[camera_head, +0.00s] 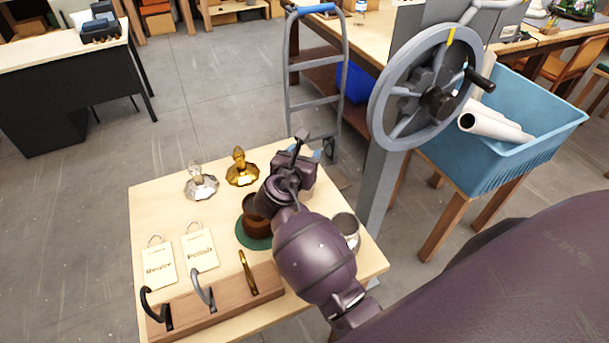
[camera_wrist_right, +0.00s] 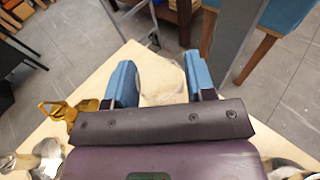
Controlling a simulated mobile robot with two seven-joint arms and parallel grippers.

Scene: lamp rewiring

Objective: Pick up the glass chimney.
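My right gripper (camera_head: 306,152) is over the far right part of the wooden table (camera_head: 150,215). In the right wrist view its blue fingers (camera_wrist_right: 162,84) stand apart, one on each side of a pale, see-through thing, which looks like the glass chimney (camera_wrist_right: 163,78). The chimney fills most of the gap between the fingers. Whether both fingers press on it, I cannot tell. In the head view the gripper and wrist hide the chimney. My left gripper is not in view.
A silver lamp base (camera_head: 200,183) and a gold one (camera_head: 241,170) stand left of my arm. A brown pot on a green mat (camera_head: 253,237) and a metal can (camera_head: 347,230) are close to my arm. A hook rack (camera_head: 225,305) lies in front. A large handwheel (camera_head: 425,90) stands behind.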

